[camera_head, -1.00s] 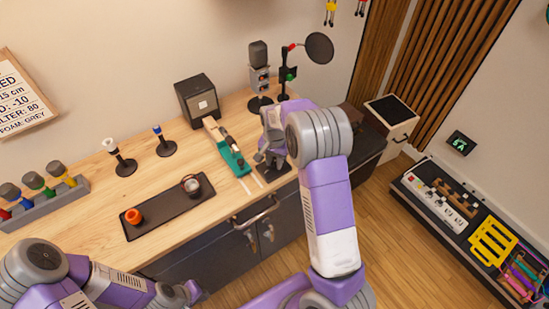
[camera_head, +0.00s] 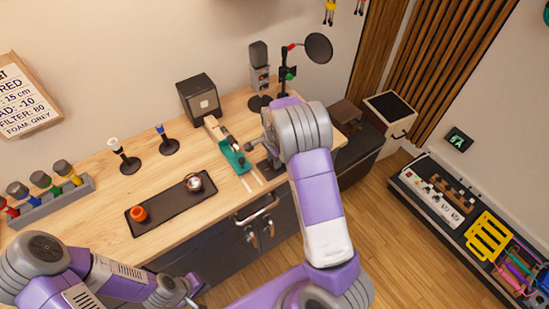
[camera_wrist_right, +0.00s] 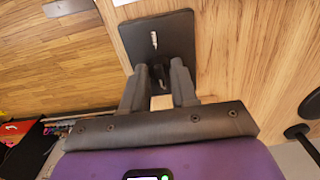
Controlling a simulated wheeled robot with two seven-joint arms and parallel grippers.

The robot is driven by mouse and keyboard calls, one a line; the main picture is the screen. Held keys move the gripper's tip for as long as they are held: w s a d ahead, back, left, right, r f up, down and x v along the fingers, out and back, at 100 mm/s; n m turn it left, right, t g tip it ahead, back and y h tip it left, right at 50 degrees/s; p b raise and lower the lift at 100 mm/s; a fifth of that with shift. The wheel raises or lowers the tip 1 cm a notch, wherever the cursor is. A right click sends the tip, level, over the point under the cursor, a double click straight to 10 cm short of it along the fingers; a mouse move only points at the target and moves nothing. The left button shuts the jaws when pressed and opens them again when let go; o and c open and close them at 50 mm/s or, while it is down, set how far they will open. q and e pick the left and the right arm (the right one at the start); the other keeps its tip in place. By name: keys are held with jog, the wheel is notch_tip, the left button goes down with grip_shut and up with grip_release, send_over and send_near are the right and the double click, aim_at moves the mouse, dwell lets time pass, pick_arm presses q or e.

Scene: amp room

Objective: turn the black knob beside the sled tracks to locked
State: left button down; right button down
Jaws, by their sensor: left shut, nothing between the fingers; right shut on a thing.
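The black knob (camera_wrist_right: 157,72) is between the two fingers of my right gripper (camera_wrist_right: 158,82) in the right wrist view, and the fingers are shut on it. They hide most of the knob. It stands on a dark square plate (camera_wrist_right: 180,40) with a small white mark. I cannot read a locked or unlocked label. In the head view my right gripper (camera_head: 264,156) is at the bench's right part, beside the green sled (camera_head: 236,160) and the pale tracks (camera_head: 256,178); the arm hides the knob there. My left gripper (camera_head: 193,291) is shut and empty, low in front of the bench.
On the bench stand a black tray (camera_head: 165,215) with an orange cup and a round metal item, a dark box (camera_head: 198,96), a microphone (camera_head: 259,72) and a round filter (camera_head: 318,47). Cabinet handles (camera_head: 257,210) jut from the front. Equipment (camera_head: 440,195) lies at the right.

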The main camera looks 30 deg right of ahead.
dwell(0.4)
jog(key=c, duration=0.9)
grip_release()
jog(key=shift+o, duration=0.2)
jog(key=shift+r, duration=0.15)
notch_tip(320, 180, up, 7)
jog(key=shift+r+p, duration=0.2)
jog(key=shift+p, duration=0.15)
jog(key=shift+f, duration=0.1)
